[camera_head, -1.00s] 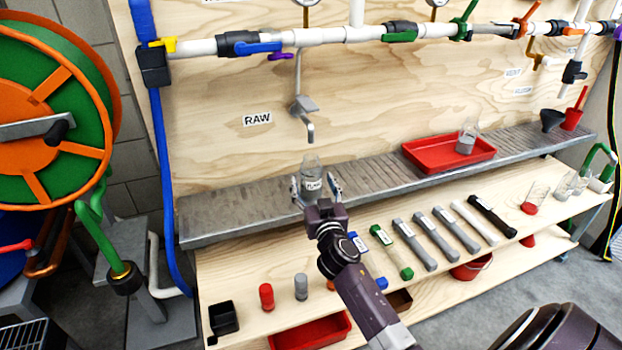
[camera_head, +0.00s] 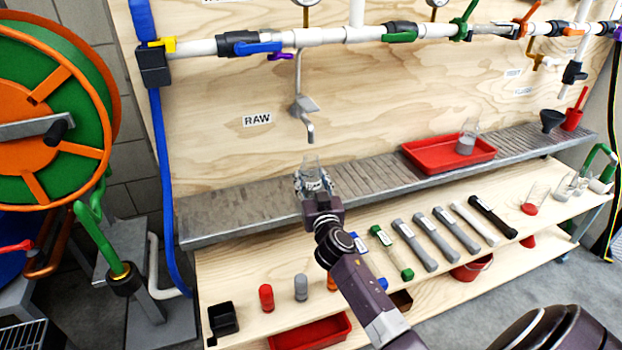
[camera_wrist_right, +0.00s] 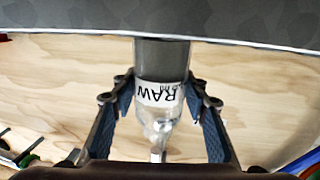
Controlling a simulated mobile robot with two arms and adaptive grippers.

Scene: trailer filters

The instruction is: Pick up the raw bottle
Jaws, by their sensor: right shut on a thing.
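The gripper partly hides the bottle in the head view. My left gripper is not in view.
A red tray (camera_head: 420,166) with another bottle (camera_head: 467,140) stands to the right on the slatted shelf. Filter tubes (camera_head: 436,238) and small caps (camera_head: 266,297) lie on the wooden shelf below. Pipes with valves (camera_head: 400,32) run above. A hose reel (camera_head: 85,90) stands at left.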

